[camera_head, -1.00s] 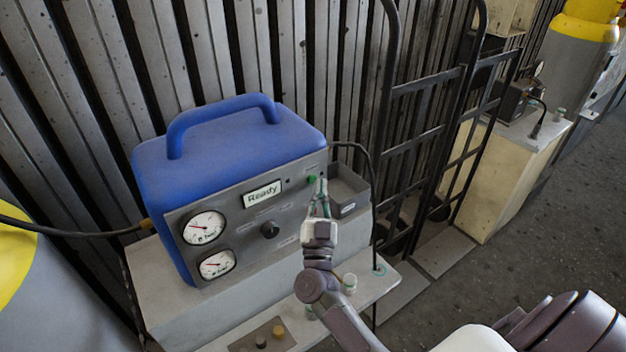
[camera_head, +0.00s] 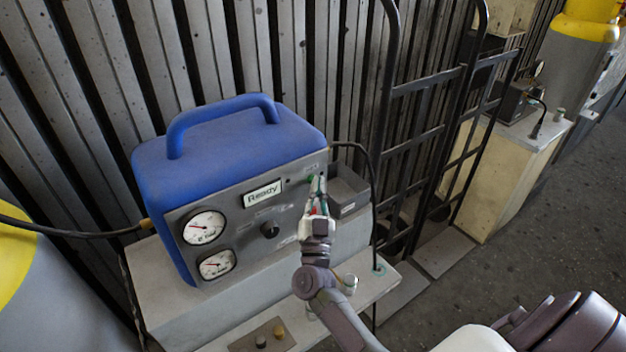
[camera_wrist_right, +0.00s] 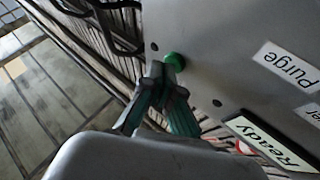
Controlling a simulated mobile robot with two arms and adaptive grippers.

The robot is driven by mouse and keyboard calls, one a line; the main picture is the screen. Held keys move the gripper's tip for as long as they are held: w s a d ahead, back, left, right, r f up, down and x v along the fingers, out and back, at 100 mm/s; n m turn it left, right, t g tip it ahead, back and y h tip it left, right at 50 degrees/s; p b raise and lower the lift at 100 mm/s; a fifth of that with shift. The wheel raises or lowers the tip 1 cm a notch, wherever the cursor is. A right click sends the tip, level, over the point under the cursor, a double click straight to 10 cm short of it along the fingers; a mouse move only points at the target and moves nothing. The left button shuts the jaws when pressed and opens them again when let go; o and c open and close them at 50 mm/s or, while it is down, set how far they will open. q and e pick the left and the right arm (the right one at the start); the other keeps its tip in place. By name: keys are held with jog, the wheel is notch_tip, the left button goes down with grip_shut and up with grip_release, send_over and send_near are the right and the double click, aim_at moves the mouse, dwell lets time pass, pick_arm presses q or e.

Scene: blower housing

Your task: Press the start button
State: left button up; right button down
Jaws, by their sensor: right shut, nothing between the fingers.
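The blue blower housing (camera_head: 225,135) stands on a light bench, with a grey front panel that carries a "Ready" display (camera_head: 262,194). A green button (camera_head: 310,178) sits near the panel's upper right corner. It also shows in the right wrist view (camera_wrist_right: 175,61), partly behind the fingertips. My right gripper (camera_head: 318,182) is shut and empty, with its tips right at the green button. In the right wrist view the tips (camera_wrist_right: 163,74) overlap the button's edge; I cannot tell whether they touch it. My left gripper is not in view.
Two gauges (camera_head: 204,228) and a dark knob (camera_head: 270,230) are on the panel. A black hand truck (camera_head: 425,138) stands farther right.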

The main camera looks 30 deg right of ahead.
jog(key=shift+s, duration=0.1)
dwell(0.6)
jog(key=shift+s+p, duration=0.35)
jog(key=shift+s, duration=0.05)
jog(key=shift+s, duration=0.1)
jog(key=s, duration=0.2)
jog(key=s+p, duration=0.1)
jog(key=s, duration=0.1)
jog(key=s+p, duration=0.1)
jog(key=shift+s+d, duration=0.25)
jog(key=shift+s, duration=0.15)
dwell(0.5)
